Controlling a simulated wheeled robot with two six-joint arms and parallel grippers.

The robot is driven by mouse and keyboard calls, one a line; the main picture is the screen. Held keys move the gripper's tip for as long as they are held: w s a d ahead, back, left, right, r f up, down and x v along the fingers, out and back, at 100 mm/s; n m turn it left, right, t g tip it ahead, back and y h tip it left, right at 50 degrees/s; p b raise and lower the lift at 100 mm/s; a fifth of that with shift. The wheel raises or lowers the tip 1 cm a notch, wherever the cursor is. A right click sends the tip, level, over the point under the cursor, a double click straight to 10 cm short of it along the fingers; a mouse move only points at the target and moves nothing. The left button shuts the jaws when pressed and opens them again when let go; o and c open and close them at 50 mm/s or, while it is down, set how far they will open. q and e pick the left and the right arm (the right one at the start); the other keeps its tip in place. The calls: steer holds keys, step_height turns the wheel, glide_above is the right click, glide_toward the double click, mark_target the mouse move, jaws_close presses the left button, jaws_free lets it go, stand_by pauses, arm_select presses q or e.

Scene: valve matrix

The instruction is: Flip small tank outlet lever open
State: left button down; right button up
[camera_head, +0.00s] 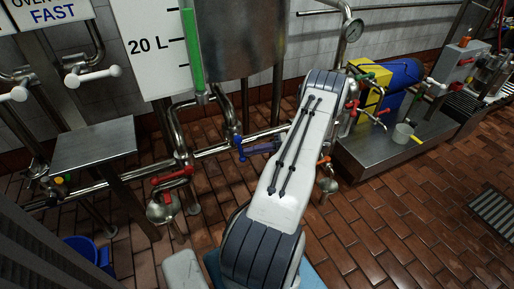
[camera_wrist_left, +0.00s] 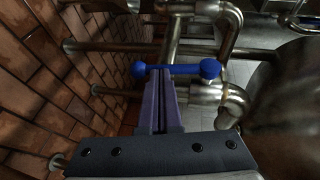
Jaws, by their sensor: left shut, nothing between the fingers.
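A blue lever (camera_head: 239,146) sits on the pipework below the steel tank (camera_head: 238,40). In the left wrist view the blue lever (camera_wrist_left: 178,69) is a bar with rounded ends, lying across the view beside steel pipes. My left gripper (camera_head: 249,150) is shut and empty, its purple fingers pointing at the lever. In the left wrist view the fingertips (camera_wrist_left: 160,75) overlap the middle of the bar; I cannot tell whether they touch it. My own arm hides part of the pipework behind it. My right gripper is out of view.
A red lever (camera_head: 172,176) is on the pipe to the left. An orange handle (camera_head: 324,160) shows right of my arm. A blue bucket (camera_head: 82,249) is at the lower left. Brick floor lies open at lower right.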

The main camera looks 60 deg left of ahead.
arm_select(q)
steer(key=shift+s+f, duration=0.25)
steer(key=shift+s, duration=0.1)
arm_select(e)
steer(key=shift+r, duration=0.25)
arm_select(q)
steer(key=shift+s+f, duration=0.1)
steer(key=shift+s, duration=0.05)
steer(key=w+f+p+v, duration=0.1)
steer(key=f+v, duration=0.2)
steer(key=v, duration=1.1)
steer(key=shift+a+p, duration=0.25)
steer(key=shift+p, duration=0.1)
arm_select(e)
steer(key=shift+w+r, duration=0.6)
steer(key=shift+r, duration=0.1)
